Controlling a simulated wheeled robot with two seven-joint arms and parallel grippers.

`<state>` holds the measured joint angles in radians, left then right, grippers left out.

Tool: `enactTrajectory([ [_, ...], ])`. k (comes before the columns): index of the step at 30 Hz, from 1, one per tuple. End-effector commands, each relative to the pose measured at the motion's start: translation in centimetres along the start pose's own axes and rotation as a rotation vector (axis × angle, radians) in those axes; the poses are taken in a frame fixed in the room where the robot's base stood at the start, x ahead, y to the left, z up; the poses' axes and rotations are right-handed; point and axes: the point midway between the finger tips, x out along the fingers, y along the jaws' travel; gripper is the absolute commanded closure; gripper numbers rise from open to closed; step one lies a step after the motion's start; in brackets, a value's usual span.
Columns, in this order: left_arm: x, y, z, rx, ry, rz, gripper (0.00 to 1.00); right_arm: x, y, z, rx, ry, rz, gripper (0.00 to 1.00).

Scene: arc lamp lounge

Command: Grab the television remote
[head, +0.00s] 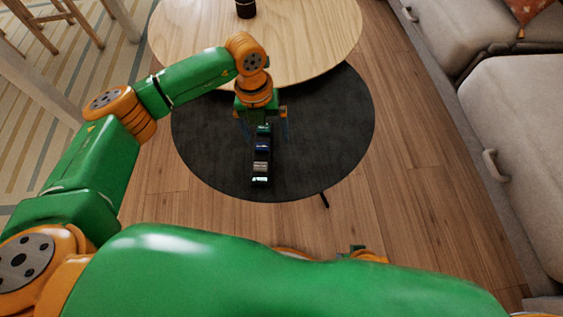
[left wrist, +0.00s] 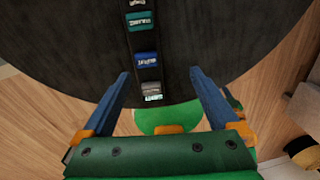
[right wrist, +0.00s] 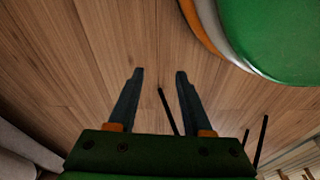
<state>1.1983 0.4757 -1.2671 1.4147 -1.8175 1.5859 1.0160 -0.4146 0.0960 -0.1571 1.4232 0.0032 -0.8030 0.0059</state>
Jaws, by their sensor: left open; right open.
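The television remote (head: 262,165) appears as a long, narrow dark strip with green, blue, grey and pale labelled keys. It lies on the round black table (head: 205,150). My left gripper (head: 263,134) is open over it, and the hand hides its far end in the head view. In the left wrist view the remote (left wrist: 147,59) runs lengthwise between the two open blue fingers, with a gap on each side; neither finger appears to touch it. My right gripper (right wrist: 159,74) is open and empty above the wooden floor.
A larger round wooden table (head: 310,40) stands behind the black one, with a dark cup-like object (head: 245,9) on it. A grey sofa (head: 515,150) stands at the right. Wooden floor (head: 400,190) is clear between sofa and tables. A striped rug (head: 50,120) lies at the left.

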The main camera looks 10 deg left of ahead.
Motion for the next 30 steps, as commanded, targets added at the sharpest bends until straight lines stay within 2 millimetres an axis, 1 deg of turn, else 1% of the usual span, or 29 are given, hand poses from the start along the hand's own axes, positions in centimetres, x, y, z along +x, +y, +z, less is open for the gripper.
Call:
enactTrajectory([
  [1,0.6,1.3,0.7,-0.004,-0.037,0.06,0.05,0.9,0.0,-0.1,0.001,0.004,0.0,0.5],
  [3,1.0,2.1,1.1,-0.011,-0.06,0.102,0.05,0.3,0.0,-0.7,0.002,0.011,0.0,0.5],
  [7,1.9,2.1,0.9,-0.011,-0.058,0.104,0.05,-0.7,0.0,-1.6,0.004,0.017,-0.001,0.5],
  [12,5.5,1.9,0.1,-0.011,-0.056,0.101,0.05,-2.4,0.0,-3.2,0.007,0.036,-0.003,0.5],
  [14,6.2,2.0,0.2,-0.011,-0.057,0.1,0.05,-3.0,0.0,-3.5,0.008,0.04,-0.004,0.5],
  [18,6.6,2.0,0.3,-0.01,-0.057,0.098,0.05,-3.7,0.0,-3.8,0.009,0.041,-0.004,0.5],
  [22,6.6,2.0,0.3,-0.01,-0.057,0.098,0.05,-3.8,0.0,-3.8,0.009,0.04,-0.004,0.5],
  [23,6.6,2.0,0.3,-0.01,-0.057,0.097,0.1,-3.8,0.0,-3.8,0.009,0.04,-0.004,0.5],
  [24,6.6,2.0,0.3,-0.01,-0.057,0.097,0.21,-3.8,0.0,-3.8,0.009,0.04,-0.004,0.5],
  [26,6.6,2.0,0.3,-0.01,-0.057,0.097,0.37,-3.8,0.0,-3.8,0.009,0.04,-0.004,0.5],
  [27,6.6,2.0,0.3,-0.01,-0.057,0.097,0.48,-3.7,0.0,-3.8,0.009,0.04,-0.004,0.5],
  [29,6.6,2.0,0.3,-0.01,-0.057,0.097,0.64,-3.7,0.0,-3.8,0.009,0.04,-0.004,0.5],
  [30,6.6,2.0,0.3,-0.01,-0.057,0.097,0.75,-3.7,0.0,-3.8,0.009,0.04,-0.004,0.5],
])
